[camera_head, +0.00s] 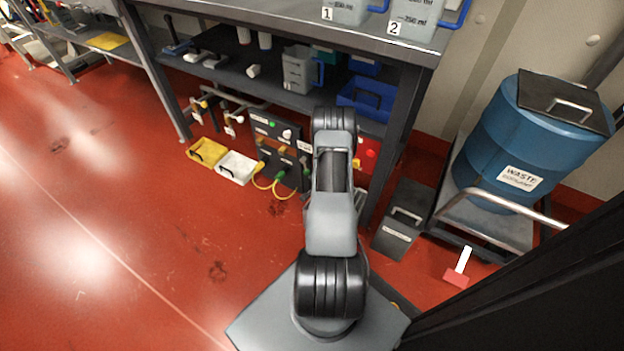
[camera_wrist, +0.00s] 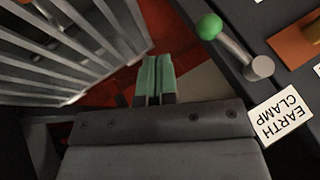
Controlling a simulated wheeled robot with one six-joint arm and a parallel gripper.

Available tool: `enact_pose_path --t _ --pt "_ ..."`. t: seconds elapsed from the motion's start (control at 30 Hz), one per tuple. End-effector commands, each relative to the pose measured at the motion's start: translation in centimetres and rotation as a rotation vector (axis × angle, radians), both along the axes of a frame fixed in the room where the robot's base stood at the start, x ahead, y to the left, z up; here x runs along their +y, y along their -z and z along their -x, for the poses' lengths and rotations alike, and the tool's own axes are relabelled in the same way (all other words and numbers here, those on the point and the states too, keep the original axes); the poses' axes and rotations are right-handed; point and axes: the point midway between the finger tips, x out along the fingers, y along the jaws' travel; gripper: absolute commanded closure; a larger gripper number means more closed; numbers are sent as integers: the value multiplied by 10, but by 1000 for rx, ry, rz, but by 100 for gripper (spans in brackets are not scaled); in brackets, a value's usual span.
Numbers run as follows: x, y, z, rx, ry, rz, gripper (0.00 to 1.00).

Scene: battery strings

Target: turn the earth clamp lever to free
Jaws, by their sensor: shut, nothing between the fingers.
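The earth clamp lever shows in the wrist view as a grey arm with a green ball knob (camera_wrist: 209,27) and a round metal pivot (camera_wrist: 262,67) on a dark panel. A white label (camera_wrist: 283,117) reading EARTH CLAMP, upside down, lies just below the pivot. My gripper (camera_wrist: 156,66) is shut and empty, its two green fingers together. The fingertips are left of the knob and somewhat lower in the picture, apart from it. In the head view the panel (camera_head: 262,128) stands under the bench, partly hidden by my arm; the gripper is hidden there.
Grey metal slats (camera_wrist: 60,45) fill the left of the wrist view, close to the fingers. In the head view, yellow (camera_head: 207,150) and white (camera_head: 237,166) trays sit on the red floor left of the panel. A dark box (camera_head: 403,220) and blue waste drum (camera_head: 540,140) stand right.

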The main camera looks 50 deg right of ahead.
Motion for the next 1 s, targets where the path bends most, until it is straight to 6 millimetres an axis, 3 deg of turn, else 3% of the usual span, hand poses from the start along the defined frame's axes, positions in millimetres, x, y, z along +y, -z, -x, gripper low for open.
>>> enact_pose_path --t 0.03,0.17,0.3,0.5,1.0 --pt "-3 13 -5 1 -1 0 100" --pt "-10 30 -15 1 -2 0 100" --pt "-8 25 -36 -1 -3 1 100" --pt "-8 24 -50 0 -2 1 100" --pt "-8 23 -53 -5 -1 -1 100"
